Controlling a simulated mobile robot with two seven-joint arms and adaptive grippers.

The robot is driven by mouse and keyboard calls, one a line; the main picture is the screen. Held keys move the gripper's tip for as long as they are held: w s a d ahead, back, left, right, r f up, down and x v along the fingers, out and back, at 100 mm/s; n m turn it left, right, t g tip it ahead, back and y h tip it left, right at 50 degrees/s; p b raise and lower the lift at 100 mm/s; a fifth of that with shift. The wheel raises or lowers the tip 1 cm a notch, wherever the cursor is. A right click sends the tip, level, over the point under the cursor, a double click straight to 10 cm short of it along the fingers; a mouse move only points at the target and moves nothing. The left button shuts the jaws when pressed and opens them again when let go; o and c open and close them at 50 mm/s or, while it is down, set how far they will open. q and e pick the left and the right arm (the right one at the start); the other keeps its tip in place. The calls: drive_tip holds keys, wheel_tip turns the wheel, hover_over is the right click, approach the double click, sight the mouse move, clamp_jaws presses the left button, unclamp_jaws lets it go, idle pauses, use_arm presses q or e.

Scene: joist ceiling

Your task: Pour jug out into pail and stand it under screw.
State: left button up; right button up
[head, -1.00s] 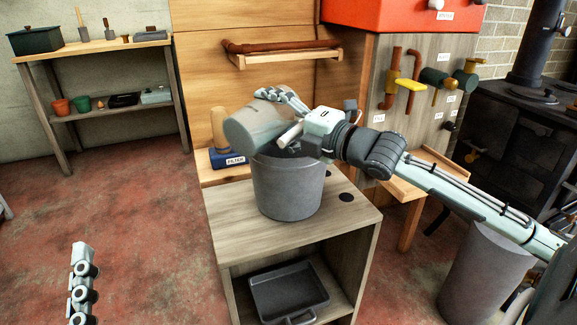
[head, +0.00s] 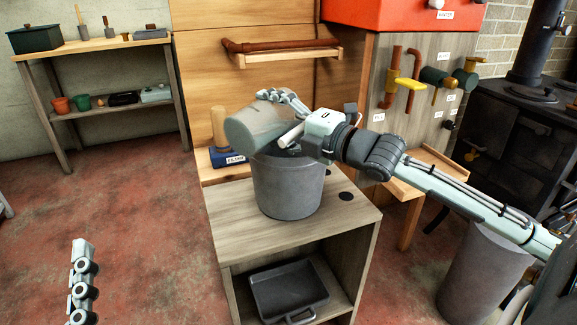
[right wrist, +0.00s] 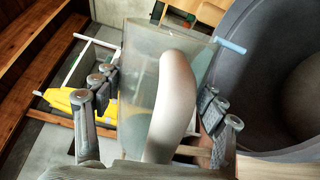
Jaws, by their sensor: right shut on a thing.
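The translucent grey jug (head: 255,126) is tilted over the left part of the dark grey pail's rim. My right gripper (head: 283,112) is shut on the jug; in the right wrist view its fingers (right wrist: 155,106) lie on either side of the jug (right wrist: 140,65) and its pale handle (right wrist: 174,95). The pail (head: 287,190) stands upright on a wooden cabinet, and its open mouth also shows in the right wrist view (right wrist: 245,85). I cannot see any liquid flowing. Part of my left gripper (head: 82,268) shows at lower left, away from everything. I cannot make out the screw.
The wooden cabinet (head: 232,222) has a black tray (head: 288,290) on its lower shelf. A blue filter box (head: 228,158) stands behind the jug. Pipes and a yellow lever (head: 409,84) are on the panel at right, beside a black stove (head: 520,130). A grey cylinder (head: 485,270) stands at lower right.

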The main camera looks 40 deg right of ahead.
drive_tip(key=shift+r+p, duration=0.1)
drive_tip(key=shift+p, duration=0.2)
drive_tip(key=shift+m, duration=0.3)
idle(0.5)
drive_tip(key=shift+d+m+p, duration=0.15)
drive_tip(key=shift+m+p, duration=0.15)
drive_tip(key=shift+p, duration=0.4)
drive_tip(key=shift+r, duration=0.1)
drive_tip(key=shift+d+r+m+p, duration=0.1)
drive_tip(key=shift+m+p, duration=0.2)
drive_tip(key=shift+p, duration=0.3)
